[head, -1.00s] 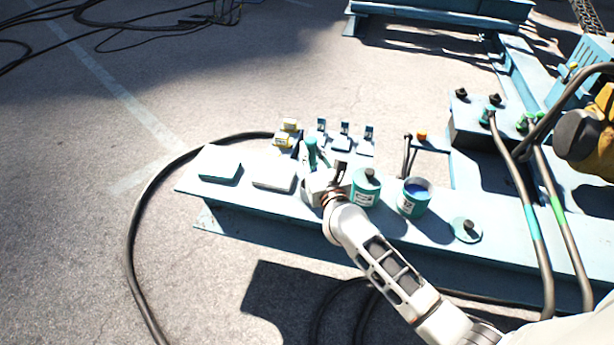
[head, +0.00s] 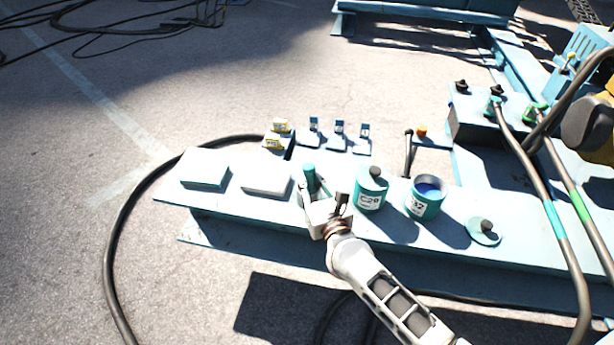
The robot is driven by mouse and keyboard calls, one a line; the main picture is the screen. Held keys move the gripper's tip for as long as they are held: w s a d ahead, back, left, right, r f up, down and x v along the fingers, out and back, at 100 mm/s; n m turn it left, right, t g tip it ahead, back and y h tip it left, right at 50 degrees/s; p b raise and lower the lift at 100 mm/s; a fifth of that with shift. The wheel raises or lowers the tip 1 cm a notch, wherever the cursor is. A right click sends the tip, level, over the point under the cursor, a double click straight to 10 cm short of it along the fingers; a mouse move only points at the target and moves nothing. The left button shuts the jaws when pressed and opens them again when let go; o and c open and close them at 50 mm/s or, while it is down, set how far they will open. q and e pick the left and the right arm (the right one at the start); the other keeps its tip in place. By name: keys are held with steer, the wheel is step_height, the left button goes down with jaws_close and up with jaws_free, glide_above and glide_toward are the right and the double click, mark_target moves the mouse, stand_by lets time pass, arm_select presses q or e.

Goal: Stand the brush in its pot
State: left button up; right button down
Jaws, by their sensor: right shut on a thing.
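My right gripper (head: 320,197) is shut on the brush, whose teal upper part (head: 309,172) stands up nearly vertical at the jaws. It is over the near middle of the long pale-blue bench, left of the lidded teal pot. The brush's lower end is hidden by the gripper, and I cannot tell whether it is inside a pot there. An open teal pot (head: 420,208) marked 32, with blue inside, stands farther right. My left gripper is not in view.
The lidded teal pot (head: 369,197) stands close to the right of my gripper. A loose lid (head: 484,233) lies near the bench's right part. Two flat slabs (head: 267,178) lie to the left. Small yellow and blue pieces stand behind. Thick cables hang at the right.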

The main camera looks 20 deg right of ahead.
mark_target(310, 180)
steer(key=shift+f, duration=0.2)
steer(key=c, duration=2)
jaws_free()
steer(key=shift+r, duration=0.1)
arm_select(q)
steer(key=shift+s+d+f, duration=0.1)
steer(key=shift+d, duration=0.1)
arm_select(e)
steer(key=shift+o, duration=0.2)
